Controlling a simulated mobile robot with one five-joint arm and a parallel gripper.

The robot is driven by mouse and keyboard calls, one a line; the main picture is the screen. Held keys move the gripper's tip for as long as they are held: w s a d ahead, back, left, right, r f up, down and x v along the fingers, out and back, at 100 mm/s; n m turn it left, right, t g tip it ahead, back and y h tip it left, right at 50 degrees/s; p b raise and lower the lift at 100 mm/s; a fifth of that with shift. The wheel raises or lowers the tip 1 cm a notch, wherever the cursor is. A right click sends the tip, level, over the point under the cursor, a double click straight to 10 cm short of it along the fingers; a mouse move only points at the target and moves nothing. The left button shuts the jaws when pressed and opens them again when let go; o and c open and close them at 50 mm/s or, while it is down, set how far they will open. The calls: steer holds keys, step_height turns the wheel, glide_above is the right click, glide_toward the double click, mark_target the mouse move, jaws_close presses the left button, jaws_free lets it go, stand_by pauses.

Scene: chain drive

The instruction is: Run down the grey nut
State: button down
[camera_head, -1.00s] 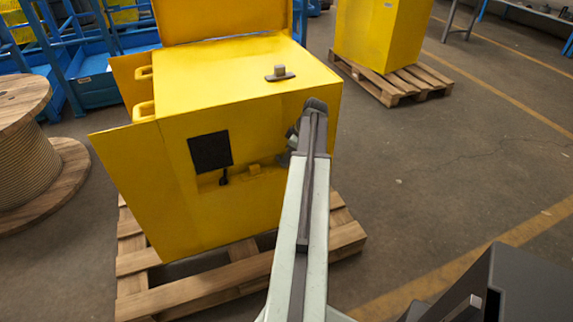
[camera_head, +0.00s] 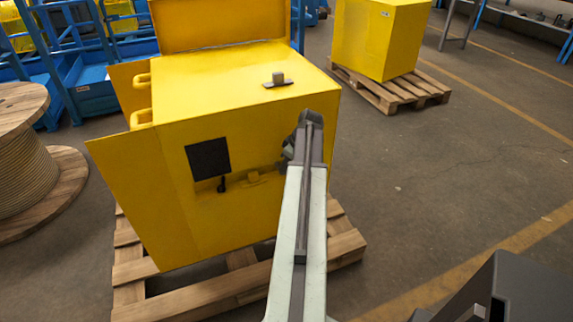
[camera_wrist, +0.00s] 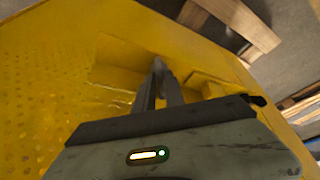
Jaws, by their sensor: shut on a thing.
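My gripper (camera_wrist: 160,80) is shut in the wrist view, its two dark fingers converging at a recess in the yellow housing (camera_wrist: 50,60). A small grey piece (camera_wrist: 160,66) shows at the fingertips; I take it for the grey nut, but its shape and thread are mostly hidden by the fingers. In the head view my arm reaches to the front of the yellow housing (camera_head: 240,75). The chain is not clearly visible.
The housing stands on a wooden pallet (camera_head: 195,300). A cable spool (camera_head: 22,165) stands left. Open floor lies to the right.

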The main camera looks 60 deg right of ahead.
steer(key=m, duration=0.2)
steer(key=m+h, duration=0.1)
steer(key=m, duration=0.1)
steer(key=m+h, duration=0.1)
steer(key=m, duration=0.1)
steer(key=shift+w+a+g, duration=0.1)
steer(key=shift+a+g, duration=0.3)
steer(key=m+h, duration=0.1)
steer(key=m, duration=0.2)
steer(key=m+g+h, duration=0.1)
steer(key=m, duration=0.2)
steer(key=shift+w+a, duration=0.1)
steer(key=shift+w, duration=0.05)
steer(key=shift+g, duration=0.3)
steer(key=c, duration=1.7)
jaws_free()
steer(key=shift+r, duration=0.1)
steer(key=p+v, duration=0.7)
steer(key=shift+a+r, duration=0.15)
steer(key=shift+r, duration=0.15)
